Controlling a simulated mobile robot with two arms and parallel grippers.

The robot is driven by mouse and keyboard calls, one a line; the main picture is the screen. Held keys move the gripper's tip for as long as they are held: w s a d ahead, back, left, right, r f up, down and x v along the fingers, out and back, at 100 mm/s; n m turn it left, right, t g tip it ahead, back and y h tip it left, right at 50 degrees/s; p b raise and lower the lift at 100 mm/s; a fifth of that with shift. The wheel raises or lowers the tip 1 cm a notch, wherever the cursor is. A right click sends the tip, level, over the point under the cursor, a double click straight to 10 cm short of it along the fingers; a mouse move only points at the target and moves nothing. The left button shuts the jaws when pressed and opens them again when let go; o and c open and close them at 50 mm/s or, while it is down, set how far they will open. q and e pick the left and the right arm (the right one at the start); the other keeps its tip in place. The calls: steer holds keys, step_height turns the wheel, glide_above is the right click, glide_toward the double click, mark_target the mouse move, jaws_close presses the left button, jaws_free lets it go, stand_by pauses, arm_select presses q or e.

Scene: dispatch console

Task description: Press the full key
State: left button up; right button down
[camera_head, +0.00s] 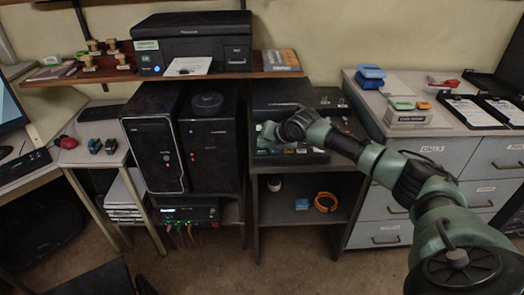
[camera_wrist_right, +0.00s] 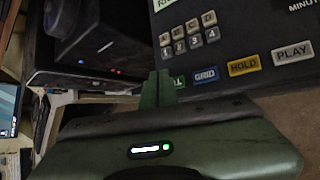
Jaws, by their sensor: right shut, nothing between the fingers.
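The console with the keys (camera_wrist_right: 270,40) is a dark panel in the right wrist view; in the head view it sits on the stand, partly behind my right arm. A green key (camera_wrist_right: 179,82) is mostly hidden by my fingers; only a final "L" of its label shows. Beside it are a blue GRID key (camera_wrist_right: 206,75), a yellow HOLD key (camera_wrist_right: 243,66) and a grey PLAY key (camera_wrist_right: 292,53). My right gripper (camera_wrist_right: 158,78) is shut and empty, its fingertips at the green key; I cannot tell whether they touch it. My left gripper is not in view.
Small lettered and numbered buttons (camera_wrist_right: 187,35) sit above the coloured keys. Two black computer towers (camera_head: 208,145) stand left of the console. A shelf with a printer (camera_head: 195,42) hangs above. A drawer cabinet (camera_head: 420,150) stands to the right.

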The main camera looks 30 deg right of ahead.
mark_target(264, 153)
step_height(264, 153, up, 5)
steer(key=p, duration=0.4)
steer(key=shift+p, duration=0.4)
stand_by(0.6)
